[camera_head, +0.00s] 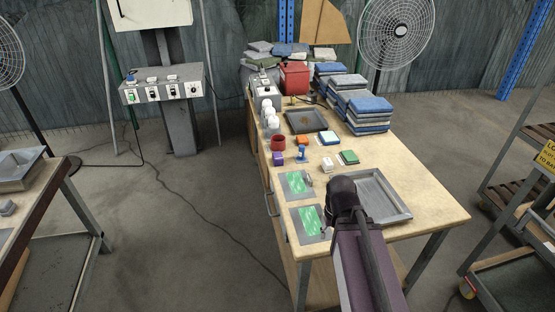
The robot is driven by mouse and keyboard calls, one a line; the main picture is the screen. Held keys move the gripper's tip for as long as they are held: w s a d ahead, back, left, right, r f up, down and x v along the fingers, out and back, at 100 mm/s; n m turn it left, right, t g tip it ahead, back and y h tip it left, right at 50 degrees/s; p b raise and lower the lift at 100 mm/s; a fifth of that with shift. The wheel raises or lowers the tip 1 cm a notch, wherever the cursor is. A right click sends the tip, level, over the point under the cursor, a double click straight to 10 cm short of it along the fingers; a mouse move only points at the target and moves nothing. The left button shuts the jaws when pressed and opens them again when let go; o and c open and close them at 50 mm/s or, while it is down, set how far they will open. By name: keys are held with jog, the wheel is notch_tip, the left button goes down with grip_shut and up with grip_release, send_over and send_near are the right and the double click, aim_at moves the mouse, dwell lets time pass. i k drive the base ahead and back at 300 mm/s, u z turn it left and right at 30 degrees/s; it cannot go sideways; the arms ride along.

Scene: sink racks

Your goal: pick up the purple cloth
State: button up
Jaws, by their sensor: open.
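A small purple item (278,158) lies on the wooden table, left of the orange item and below the dark red cup. It looks compact and block-like, and I cannot tell if it is cloth. No other purple cloth shows clearly. My arm reaches in from the bottom over the table's near part, with its dark joint to the right of and nearer than the purple item.
Two grey mats with green sheets (297,184) lie along the left edge. A grey tray (400,214) is at right, partly behind my arm. Small colored items, a dark tray (286,115) and blue cloth stacks (369,102) stand farther back. The front right corner is clear.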

aim_at(279, 160)
jog(key=i, duration=1)
